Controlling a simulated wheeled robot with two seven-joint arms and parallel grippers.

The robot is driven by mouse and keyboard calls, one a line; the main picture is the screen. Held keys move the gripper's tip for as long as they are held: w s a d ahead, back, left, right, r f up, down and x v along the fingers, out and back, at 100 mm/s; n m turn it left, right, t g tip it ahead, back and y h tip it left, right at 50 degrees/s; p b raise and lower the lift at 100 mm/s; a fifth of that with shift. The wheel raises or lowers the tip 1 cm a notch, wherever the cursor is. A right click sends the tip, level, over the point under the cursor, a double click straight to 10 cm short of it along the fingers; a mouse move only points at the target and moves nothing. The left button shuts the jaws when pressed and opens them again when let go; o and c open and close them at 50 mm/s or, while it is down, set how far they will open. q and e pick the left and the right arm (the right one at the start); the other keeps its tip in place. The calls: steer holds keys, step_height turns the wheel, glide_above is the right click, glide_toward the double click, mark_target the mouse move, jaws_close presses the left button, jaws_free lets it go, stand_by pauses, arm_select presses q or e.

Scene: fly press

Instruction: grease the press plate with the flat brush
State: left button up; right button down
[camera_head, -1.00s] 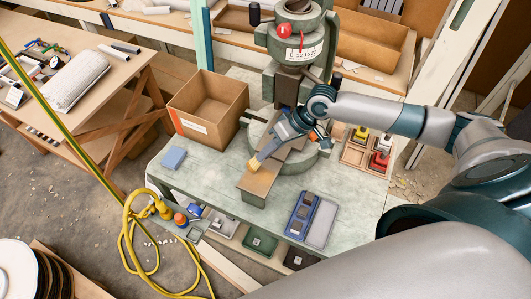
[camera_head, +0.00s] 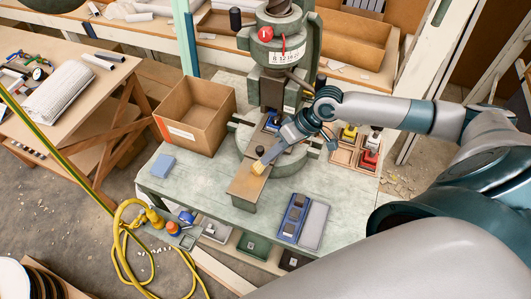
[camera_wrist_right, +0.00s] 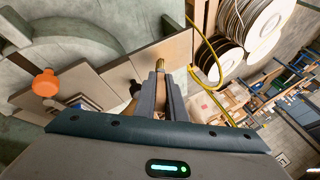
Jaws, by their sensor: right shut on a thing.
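My right gripper (camera_head: 283,140) is shut on the flat brush, whose pale yellow bristle end (camera_head: 258,168) points down and to the left. The bristle end is at the surface of the brown press plate (camera_head: 245,188); I cannot tell whether it touches. The plate juts toward me from the green press (camera_head: 285,50). In the right wrist view, the brush (camera_wrist_right: 160,66) sticks out beyond the gripper's fingers (camera_wrist_right: 161,92), over the plate (camera_wrist_right: 172,52). The handle is mostly hidden between the fingers. My left gripper is not in view.
An open cardboard box (camera_head: 195,115) stands left of the press, with a blue block (camera_head: 162,166) near it. A yellow hose (camera_head: 118,250) hangs at the front left.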

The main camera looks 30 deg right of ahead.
steer(key=shift+d+f, duration=0.1)
steer(key=shift+d, duration=0.1)
steer(key=s+d, duration=0.2)
steer(key=s, duration=0.1)
steer(key=shift+f, duration=0.2)
stand_by(0.4)
steer(key=shift+w+d, duration=0.15)
steer(key=shift+d, duration=0.05)
steer(key=shift+w+d, duration=0.4)
steer(key=shift+d, duration=0.05)
steer(key=shift+a, duration=0.1)
steer(key=shift+w+a+r, duration=0.1)
steer(key=shift+w+a, duration=0.7)
steer(key=shift+w, duration=0.3)
